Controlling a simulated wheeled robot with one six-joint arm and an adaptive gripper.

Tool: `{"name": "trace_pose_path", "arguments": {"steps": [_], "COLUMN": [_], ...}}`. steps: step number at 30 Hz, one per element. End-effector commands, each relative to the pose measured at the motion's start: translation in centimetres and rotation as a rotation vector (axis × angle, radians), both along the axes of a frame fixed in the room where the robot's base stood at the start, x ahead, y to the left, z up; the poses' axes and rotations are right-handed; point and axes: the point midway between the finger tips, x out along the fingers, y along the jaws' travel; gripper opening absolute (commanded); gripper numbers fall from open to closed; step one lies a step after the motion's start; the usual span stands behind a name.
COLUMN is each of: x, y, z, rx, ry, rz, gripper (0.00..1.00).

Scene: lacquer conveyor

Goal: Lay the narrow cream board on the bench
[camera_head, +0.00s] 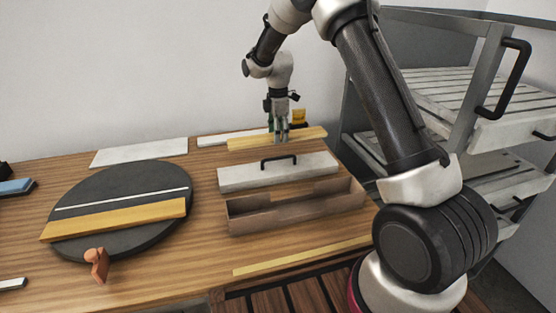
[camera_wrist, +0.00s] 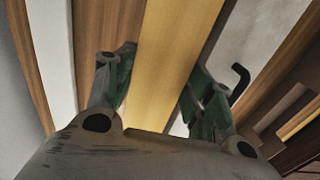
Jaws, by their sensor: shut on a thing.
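My gripper (camera_head: 280,138) points straight down at the back of the bench (camera_head: 205,205), behind a lidded box. Its fingers are shut on the two long edges of a narrow pale yellow, cream-like board (camera_head: 250,142). In the wrist view the board (camera_wrist: 178,60) runs between the green finger pads. The board looks level and runs left to right in the head view. I cannot tell if its underside touches the bench. A white board (camera_head: 220,137) lies behind it, on the left side of the wrist view (camera_wrist: 57,50).
A light lid (camera_head: 250,175) with a black handle and a brown open box (camera_head: 290,214) stand in front. A dark round plate (camera_head: 130,229) at left bears a golden board (camera_head: 120,220) and a white strip. A thin yellow strip (camera_head: 300,256) lies near the front edge. Grey shelving stands right.

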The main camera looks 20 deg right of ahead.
Motion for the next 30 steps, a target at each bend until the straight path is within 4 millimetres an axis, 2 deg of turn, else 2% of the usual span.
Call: {"name": "trace_pose_path", "arguments": {"steps": [3,8,15,26,27,30], "x": [0.0,0.0,0.0,0.0,0.0,0.0], "y": [0.0,0.0,0.0,0.0,0.0,0.0], "z": [-2.1,-3.5,-6.7,-7.1,-7.1,-7.1], "rx": [0.000,0.000,0.000,0.000,0.000,0.000], "ry": [0.001,0.000,0.000,-0.001,-0.001,-0.001], "rz": [0.000,0.000,0.000,0.000,0.000,0.000], "gripper": [0.23,0.23,0.23,0.23,0.60,0.75]}}
